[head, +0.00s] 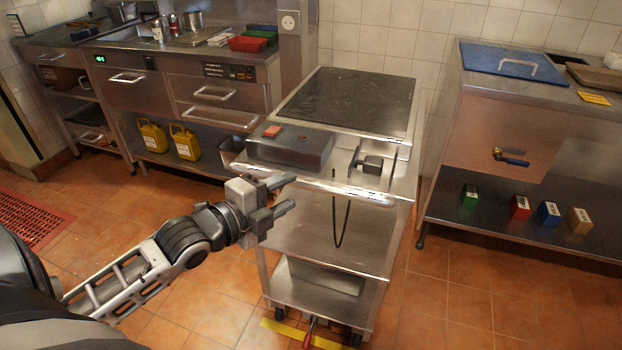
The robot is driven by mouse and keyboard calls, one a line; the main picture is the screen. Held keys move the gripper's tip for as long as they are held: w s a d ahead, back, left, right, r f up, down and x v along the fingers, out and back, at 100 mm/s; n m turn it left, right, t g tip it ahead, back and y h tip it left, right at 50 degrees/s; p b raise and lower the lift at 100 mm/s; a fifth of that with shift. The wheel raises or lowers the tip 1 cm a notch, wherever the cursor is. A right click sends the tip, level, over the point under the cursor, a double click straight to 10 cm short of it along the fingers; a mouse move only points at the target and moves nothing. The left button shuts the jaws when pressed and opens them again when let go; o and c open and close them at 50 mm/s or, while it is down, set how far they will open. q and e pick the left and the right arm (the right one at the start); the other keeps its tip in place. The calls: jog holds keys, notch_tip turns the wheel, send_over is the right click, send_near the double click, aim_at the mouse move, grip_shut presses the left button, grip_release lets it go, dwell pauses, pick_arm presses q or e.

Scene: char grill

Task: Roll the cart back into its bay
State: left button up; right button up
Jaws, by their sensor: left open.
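The steel cart (325,228) stands on castors in the middle of the view, with a dark flat top plate (350,100) and lower shelves. A rounded bar (335,195) runs along its front edge. A grey box with an orange-red block (272,131) is on its left front, and a black cable loop hangs down its front. A red lever (309,335) shows low at its front. The bay's limits are unclear; the cart is between two counters, near the tiled wall. My left gripper (291,192) is open and empty, left of the front bar. My right gripper is out of view.
A steel counter (185,83) with drawers and two yellow containers (170,140) is at left. A steel table (555,125) with several small boxes on its shelf is at right. Yellow floor tape (285,331) lies by the cart's front. Tiled floor is open at lower right.

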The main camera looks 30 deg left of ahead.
aim_at(301, 185)
pick_arm(q)
jog(key=x, duration=0.7)
jog(key=shift+w+d+f, duration=0.1)
jog(key=shift+w, duration=0.25)
grip_shut()
